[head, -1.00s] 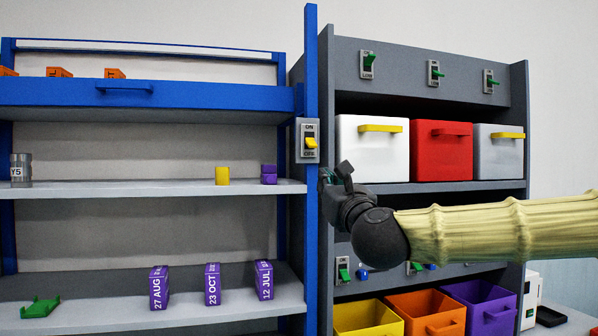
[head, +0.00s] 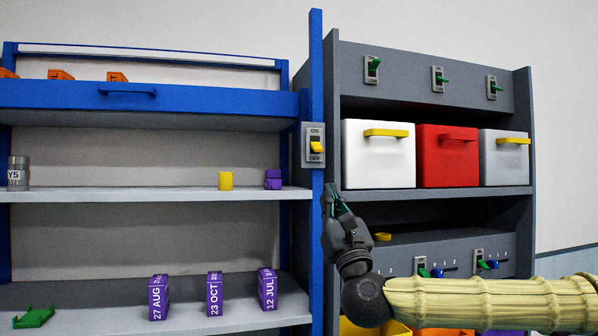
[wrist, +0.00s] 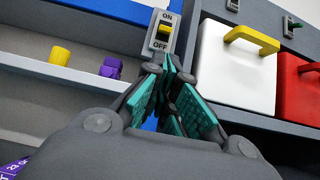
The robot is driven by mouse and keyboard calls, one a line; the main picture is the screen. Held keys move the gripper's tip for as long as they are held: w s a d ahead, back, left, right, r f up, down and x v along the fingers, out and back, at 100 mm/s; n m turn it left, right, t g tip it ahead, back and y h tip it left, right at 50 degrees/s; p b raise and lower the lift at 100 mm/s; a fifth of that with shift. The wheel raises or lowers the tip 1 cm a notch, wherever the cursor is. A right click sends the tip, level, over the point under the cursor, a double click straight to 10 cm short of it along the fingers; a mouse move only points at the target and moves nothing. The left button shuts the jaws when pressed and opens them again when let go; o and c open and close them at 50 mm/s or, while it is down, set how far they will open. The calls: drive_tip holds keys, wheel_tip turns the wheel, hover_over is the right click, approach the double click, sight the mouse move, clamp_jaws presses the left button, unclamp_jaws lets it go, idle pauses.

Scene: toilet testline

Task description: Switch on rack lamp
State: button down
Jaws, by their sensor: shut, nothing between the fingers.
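The rack lamp switch (head: 315,146) is a grey plate with a yellow toggle on the blue upright of the rack (head: 317,60). Its plate reads ON at the top and OFF at the bottom, and the toggle sits low, toward OFF. My gripper (head: 334,188) is shut and empty, pointing up, just below and slightly right of the switch in the head view. In the wrist view the switch (wrist: 161,33) stands just beyond my fingertips (wrist: 170,62), which appear apart from the toggle. The exact gap cannot be told.
Right of the upright, a grey cabinet holds a white bin (head: 378,160), a red bin (head: 447,165) and a grey bin (head: 503,165), with green-toggled switches above. The rack shelves hold a yellow piece (head: 225,181) and purple boxes (head: 214,293). Open space lies before the rack.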

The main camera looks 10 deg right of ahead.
sight(317, 148)
drive_tip(key=shift+r, duration=0.1)
drive_tip(key=shift+p+x, duration=2.3)
drive_tip(key=shift+x, duration=2.65)
drive_tip(key=shift+a, duration=0.2)
